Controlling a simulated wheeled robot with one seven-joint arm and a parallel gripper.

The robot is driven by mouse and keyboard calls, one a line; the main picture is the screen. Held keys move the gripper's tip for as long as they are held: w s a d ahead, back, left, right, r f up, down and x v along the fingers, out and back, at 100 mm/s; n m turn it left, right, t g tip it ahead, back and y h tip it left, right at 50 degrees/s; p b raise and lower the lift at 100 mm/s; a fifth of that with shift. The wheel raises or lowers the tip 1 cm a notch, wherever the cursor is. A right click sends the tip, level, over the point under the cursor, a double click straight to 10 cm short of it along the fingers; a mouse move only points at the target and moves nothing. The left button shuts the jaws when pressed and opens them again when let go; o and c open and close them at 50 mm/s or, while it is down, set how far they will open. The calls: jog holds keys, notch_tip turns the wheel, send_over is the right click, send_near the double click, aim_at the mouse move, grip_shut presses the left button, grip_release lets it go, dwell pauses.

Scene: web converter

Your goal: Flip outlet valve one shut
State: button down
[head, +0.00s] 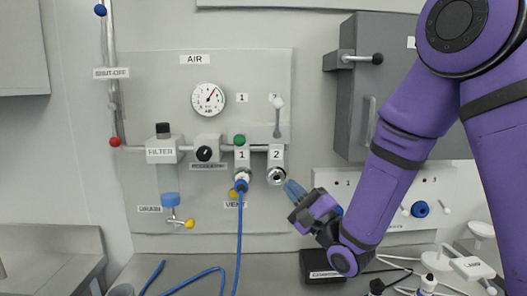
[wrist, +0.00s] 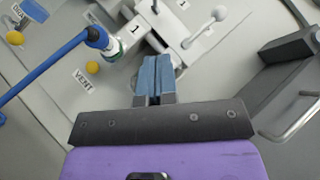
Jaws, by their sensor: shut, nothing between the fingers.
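Outlet block 1 (head: 242,157) is on the panel, with a blue hose (head: 239,215) plugged in below it. A green knob (head: 239,140) sits at its top, seen nearly end-on; I cannot tell its lever's angle. Beside it is outlet 2 (head: 277,176), with an empty metal port and a pale-knobbed lever (head: 277,103) standing upright above. My gripper (head: 290,188) is just right of and below outlet 2's port, apart from outlet 1. In the wrist view its blue fingers (wrist: 157,62) are together and empty, with block 1 (wrist: 134,28) beyond, up and left.
A gauge (head: 208,99), regulator knob (head: 204,153) and filter (head: 163,155) are to the left. The yellow vent knob (head: 240,186) is below outlet 1, close to the hose. A grey cabinet (head: 365,100) juts out at the right. A black box (head: 322,267) stands on the counter.

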aim_at(240, 139)
dwell(0.3)
jog(key=s+a+x, duration=0.1)
jog(key=s+x, duration=0.1)
jog(key=x, duration=1)
jog(key=shift+w+a+r, duration=0.2)
jog(key=shift+a+r, duration=0.4)
jog(key=shift+r, duration=0.05)
